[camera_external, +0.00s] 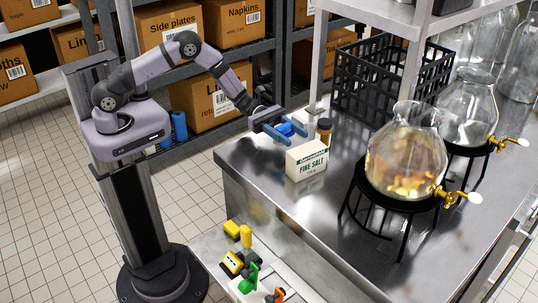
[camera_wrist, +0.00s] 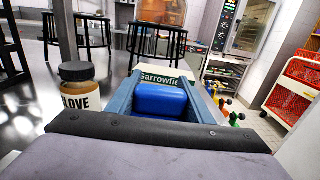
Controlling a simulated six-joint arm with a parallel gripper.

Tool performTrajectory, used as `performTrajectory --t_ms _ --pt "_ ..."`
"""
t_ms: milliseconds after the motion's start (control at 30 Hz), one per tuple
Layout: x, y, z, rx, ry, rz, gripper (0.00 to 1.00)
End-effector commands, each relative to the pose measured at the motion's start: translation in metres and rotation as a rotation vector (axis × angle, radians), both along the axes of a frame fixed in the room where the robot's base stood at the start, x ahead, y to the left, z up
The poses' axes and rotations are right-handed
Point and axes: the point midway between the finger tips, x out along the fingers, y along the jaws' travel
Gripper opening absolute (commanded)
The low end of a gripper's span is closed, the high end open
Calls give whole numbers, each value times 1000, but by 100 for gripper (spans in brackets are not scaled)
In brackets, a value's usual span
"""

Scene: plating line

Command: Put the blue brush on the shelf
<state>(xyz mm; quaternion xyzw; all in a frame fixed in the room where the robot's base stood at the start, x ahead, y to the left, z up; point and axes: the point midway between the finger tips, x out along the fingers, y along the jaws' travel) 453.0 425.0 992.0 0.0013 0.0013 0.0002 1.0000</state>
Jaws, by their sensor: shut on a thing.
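My gripper (camera_external: 280,130) is above the near left corner of the steel counter, shut on a blue object, which I take for the blue brush (camera_external: 286,129). In the wrist view the brush (camera_wrist: 161,99) is a rounded blue block between the two blue-grey fingers of my gripper (camera_wrist: 160,92); no bristles show. A metal shelf (camera_external: 385,12) stands over the counter on posts. Dark shelving (camera_external: 240,52) with boxes is behind my arm. I cannot tell which shelf is meant.
A fine salt box (camera_external: 306,160) and a brown clove jar (camera_external: 323,131) stand close to my gripper. A black crate (camera_external: 376,85) and a glass dispenser (camera_external: 405,155) on a black stand are farther right. The counter's front (camera_external: 262,190) is bare.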

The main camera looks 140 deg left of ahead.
Motion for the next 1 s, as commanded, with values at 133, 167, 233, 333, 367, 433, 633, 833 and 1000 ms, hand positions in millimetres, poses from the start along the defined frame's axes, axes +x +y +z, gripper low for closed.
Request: performTrajectory --t_ms 133,167,233,333,367,433,633,833,1000 --pt "0 -1 -12 -5 1 0 24" --pt "0 -1 -15 -5 1 0 24" --pt "0 0 -23 -3 1 0 24" --pt "0 0 -33 -3 0 0 24" --pt "0 0 -36 -3 1 0 24" --pt "0 0 -39 -2 0 0 24" --pt "0 0 -41 0 0 0 24" --pt "0 0 -43 -1 0 0 24" --pt "0 0 -44 -1 1 0 65"
